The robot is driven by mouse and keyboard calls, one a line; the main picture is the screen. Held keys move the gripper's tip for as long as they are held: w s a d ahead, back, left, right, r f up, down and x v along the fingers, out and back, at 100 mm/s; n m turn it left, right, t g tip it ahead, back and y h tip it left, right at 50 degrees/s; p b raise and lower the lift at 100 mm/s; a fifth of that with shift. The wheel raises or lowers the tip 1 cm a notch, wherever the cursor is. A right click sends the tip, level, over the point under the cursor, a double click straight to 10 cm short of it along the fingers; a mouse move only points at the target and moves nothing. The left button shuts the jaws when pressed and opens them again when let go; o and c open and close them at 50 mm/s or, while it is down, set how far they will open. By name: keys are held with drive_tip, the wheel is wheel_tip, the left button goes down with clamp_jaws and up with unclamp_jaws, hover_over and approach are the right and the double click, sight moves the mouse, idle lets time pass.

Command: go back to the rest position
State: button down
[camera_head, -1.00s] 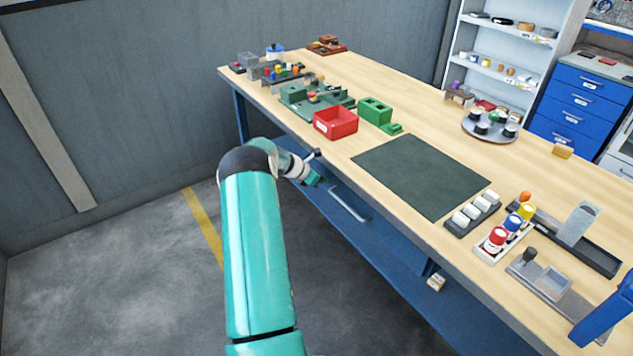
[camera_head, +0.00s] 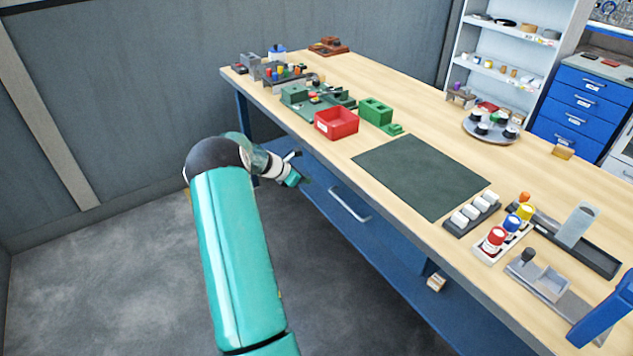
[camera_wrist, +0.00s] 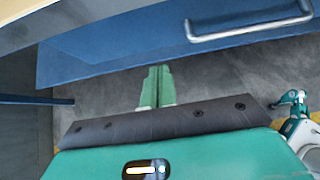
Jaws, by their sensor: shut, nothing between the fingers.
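My gripper (camera_head: 297,176) is beside the near long edge of the workbench (camera_head: 330,92), below the tabletop and over the grey floor. My teal arm reaches up to it from the bottom of the head view. In the wrist view my gripper (camera_wrist: 158,72) shows as two green fingers side by side, closed together with nothing between them. Past the fingertips lies the blue drawer front (camera_wrist: 120,55) with its metal handle (camera_wrist: 250,28).
On the bench are a red bin (camera_head: 337,123), a green block (camera_head: 376,111), a dark mat (camera_head: 420,176), a rack of coloured bottles (camera_head: 503,238) and a round tray (camera_head: 490,128). A shelf (camera_head: 505,55) and blue drawers (camera_head: 583,95) stand behind. The floor left of the bench is clear.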

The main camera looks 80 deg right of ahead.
drive_tip(key=v, duration=0.5)
drive_tip(key=shift+w, duration=0.2)
drive_tip(key=w+a+r+m+t, duration=0.2)
drive_tip(key=w+a+r, duration=0.45)
drive_tip(key=a, duration=0.25)
drive_tip(key=w+a+r+m+t+y, duration=0.1)
drive_tip(key=w+a+r+t, duration=0.1)
drive_tip(key=w+a+r, duration=0.65)
drive_tip(key=w+a+r+m+t, duration=0.25)
drive_tip(key=w+a+r, duration=0.2)
drive_tip(key=a, duration=0.65)
drive_tip(key=a+r+m+t+y, duration=0.1)
drive_tip(key=a+r+t, duration=0.15)
drive_tip(key=a, duration=0.85)
drive_tip(key=a+r+m+t+y, duration=0.1)
drive_tip(key=a+r, duration=0.2)
drive_tip(key=a, duration=0.8)
drive_tip(key=s+a+t+y, duration=0.1)
drive_tip(key=s+a, duration=0.3)
drive_tip(key=a, duration=0.5)
drive_tip(key=s+a+m+t+y, duration=0.1)
drive_tip(key=s+a, duration=0.3)
drive_tip(key=a, duration=0.5)
drive_tip(key=shift+s+a+y, duration=0.4)
drive_tip(key=shift+y, duration=0.5)
drive_tip(key=shift+m, duration=0.25)
